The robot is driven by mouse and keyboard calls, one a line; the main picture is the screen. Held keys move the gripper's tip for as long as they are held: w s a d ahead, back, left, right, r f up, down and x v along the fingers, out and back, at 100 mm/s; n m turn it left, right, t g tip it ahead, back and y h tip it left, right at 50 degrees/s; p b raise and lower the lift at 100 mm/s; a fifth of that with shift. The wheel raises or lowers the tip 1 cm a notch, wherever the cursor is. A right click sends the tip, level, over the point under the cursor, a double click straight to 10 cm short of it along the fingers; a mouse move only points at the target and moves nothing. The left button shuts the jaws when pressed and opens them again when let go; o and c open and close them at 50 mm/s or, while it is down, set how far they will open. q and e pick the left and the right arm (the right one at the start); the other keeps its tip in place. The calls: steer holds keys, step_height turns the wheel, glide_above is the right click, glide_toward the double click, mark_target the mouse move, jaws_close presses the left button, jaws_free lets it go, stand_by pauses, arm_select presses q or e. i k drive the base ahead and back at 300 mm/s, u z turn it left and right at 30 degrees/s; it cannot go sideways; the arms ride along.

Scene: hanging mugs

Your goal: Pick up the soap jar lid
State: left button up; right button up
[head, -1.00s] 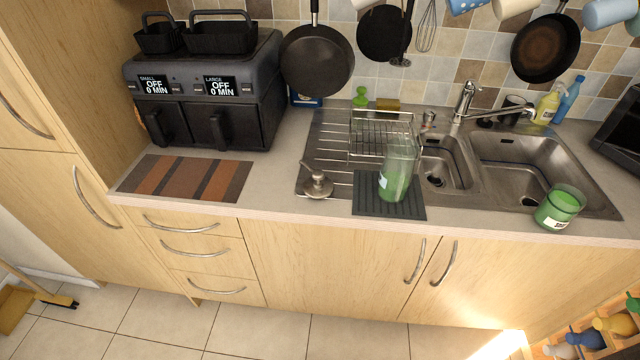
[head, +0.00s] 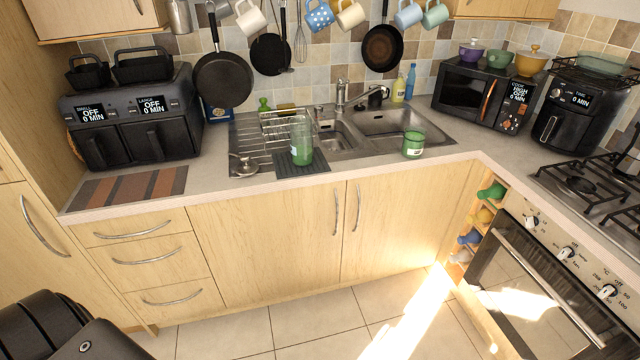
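The soap jar lid, a metal pump top (head: 243,166), rests on the left front part of the steel drainer, by the counter's front edge. A tall clear green soap jar (head: 302,148) stands open on the dark ribbed mat (head: 318,164), just right of the lid. A dark part of my own body shows at the bottom left corner, far from the lid. No gripper fingers are visible, so I see neither gripper.
A wire dish rack (head: 284,127) stands behind the jar. A striped placemat (head: 128,187) lies left of the lid. A black air fryer (head: 135,115) stands behind the mat. Pans and mugs hang above.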

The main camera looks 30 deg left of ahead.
mark_target(252, 167)
steer(key=z, duration=0.8)
steer(key=i, duration=1.05)
steer(key=u, duration=0.65)
steer(key=i, duration=0.65)
steer(key=u, duration=1.1)
steer(key=i, duration=0.4)
steer(key=u, duration=0.4)
